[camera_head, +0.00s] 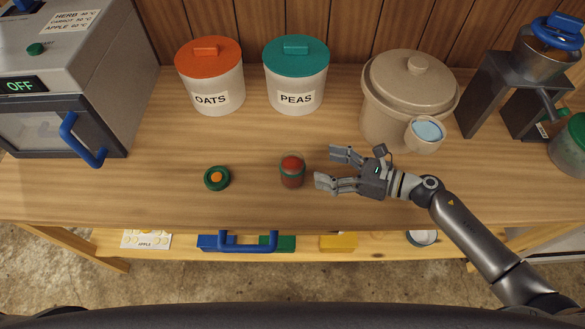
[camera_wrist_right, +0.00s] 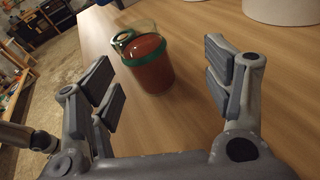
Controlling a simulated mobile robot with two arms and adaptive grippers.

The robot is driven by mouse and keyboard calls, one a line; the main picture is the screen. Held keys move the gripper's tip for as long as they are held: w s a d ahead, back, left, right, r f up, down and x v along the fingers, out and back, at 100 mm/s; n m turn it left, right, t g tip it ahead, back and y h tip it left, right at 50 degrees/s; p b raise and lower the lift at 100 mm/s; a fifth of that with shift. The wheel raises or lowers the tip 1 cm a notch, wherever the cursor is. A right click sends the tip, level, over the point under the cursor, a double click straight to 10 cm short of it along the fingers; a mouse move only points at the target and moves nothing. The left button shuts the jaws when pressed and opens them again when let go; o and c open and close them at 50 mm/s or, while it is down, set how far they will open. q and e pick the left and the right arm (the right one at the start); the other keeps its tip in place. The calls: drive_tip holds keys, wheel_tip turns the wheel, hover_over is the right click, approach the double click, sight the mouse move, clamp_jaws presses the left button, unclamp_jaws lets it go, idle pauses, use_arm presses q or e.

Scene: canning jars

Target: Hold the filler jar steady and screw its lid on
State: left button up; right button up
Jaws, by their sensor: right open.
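The filler jar (camera_head: 292,173), a small glass jar with red-brown contents and a green band, stands upright on the table. It also shows in the right wrist view (camera_wrist_right: 148,68), ahead of and between my fingers, with its top part clear glass. A round green lid (camera_head: 216,178) with an orange centre lies flat on the table left of the jar, apart from it. In the right wrist view a green ring shows behind the jar's upper left. My right gripper (camera_head: 333,168) is open and empty, just right of the jar, fingers pointing at it. My left gripper is not in view.
An OATS canister (camera_head: 210,79), a PEAS canister (camera_head: 296,78) and a beige crock (camera_head: 400,110) with a small cup (camera_head: 425,133) stand behind. A drying oven (camera_head: 60,90) is at left, a metal machine (camera_head: 520,80) at right. Table around the lid is clear.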

sight(297, 174)
drive_tip(key=shift+s+d+f+n+g, duration=0.25)
drive_tip(key=shift+s+f+n+g, duration=0.1)
drive_tip(key=shift+f+n+g, duration=0.15)
drive_tip(key=shift+s+d+f+n+g, duration=0.3)
drive_tip(key=shift+f+n, duration=0.1)
drive_tip(key=shift+n, duration=0.2)
drive_tip(key=shift+s+f+n+g, duration=0.1)
drive_tip(key=shift+f+n+g, duration=0.05)
drive_tip(key=shift+n+g, duration=0.15)
drive_tip(key=shift+a+f, duration=0.1)
drive_tip(key=shift+a, duration=0.1)
drive_tip(key=x, duration=0.5)
drive_tip(key=shift+a+f, duration=0.1)
drive_tip(key=shift+a, duration=0.25)
drive_tip(key=b+x, duration=0.1)
drive_tip(key=x, duration=0.2)
drive_tip(key=shift+d+f, duration=0.1)
drive_tip(key=shift+f, duration=0.05)
drive_tip(key=shift+w+a, duration=0.25)
drive_tip(key=shift+a, duration=0.15)
drive_tip(key=shift+c, duration=0.3)
drive_tip(key=c, duration=0.8)
